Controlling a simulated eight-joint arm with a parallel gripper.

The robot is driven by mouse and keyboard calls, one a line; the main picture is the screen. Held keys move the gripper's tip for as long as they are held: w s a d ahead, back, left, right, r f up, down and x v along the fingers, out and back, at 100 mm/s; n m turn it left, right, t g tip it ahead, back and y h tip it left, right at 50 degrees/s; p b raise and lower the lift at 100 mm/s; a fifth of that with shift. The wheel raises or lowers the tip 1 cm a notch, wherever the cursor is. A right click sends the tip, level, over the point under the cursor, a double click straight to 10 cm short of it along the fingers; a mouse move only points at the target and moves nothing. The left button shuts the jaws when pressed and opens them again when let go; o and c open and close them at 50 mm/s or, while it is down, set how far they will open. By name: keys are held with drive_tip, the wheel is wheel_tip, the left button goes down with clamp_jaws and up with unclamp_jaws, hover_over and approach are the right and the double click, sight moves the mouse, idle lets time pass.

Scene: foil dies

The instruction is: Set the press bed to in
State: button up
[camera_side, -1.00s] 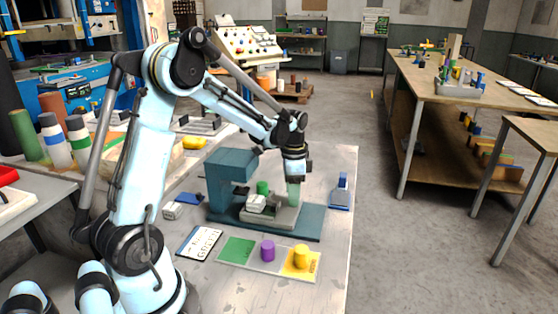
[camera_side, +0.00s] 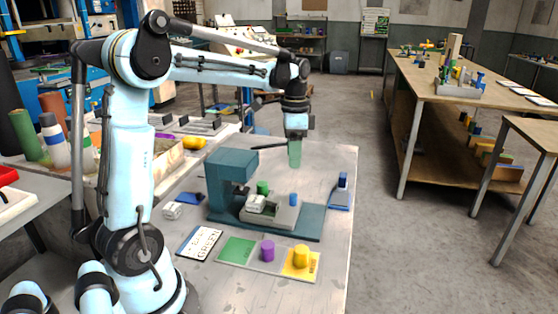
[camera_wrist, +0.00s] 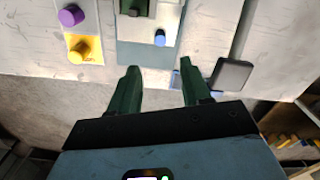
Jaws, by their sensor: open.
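The teal press (camera_side: 228,168) stands on the table with its head at the left. Its grey bed (camera_side: 285,217) lies on the teal base (camera_side: 312,229) and reaches out to the right of the head. A blue knob (camera_side: 293,199) stands upright on the bed's right end; it also shows in the wrist view (camera_wrist: 160,38). A white block (camera_side: 256,203) and a green cylinder (camera_side: 263,187) are at the bed's left part. My gripper (camera_side: 294,160) is above the knob, clear of it. Its green fingers are apart and empty in the wrist view (camera_wrist: 160,72).
A purple cylinder (camera_side: 267,250) and a yellow cylinder (camera_side: 301,256) stand on a coloured strip in front of the press. A blue stand (camera_side: 341,192) is right of the press, near the table edge. A written card (camera_side: 199,242) lies at the front left.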

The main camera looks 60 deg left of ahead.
sight(293, 195)
drive_tip(key=shift+c, duration=1.4)
wheel_tip(293, 195, down, 12)
drive_tip(key=n, duration=1.4)
clamp_jaws()
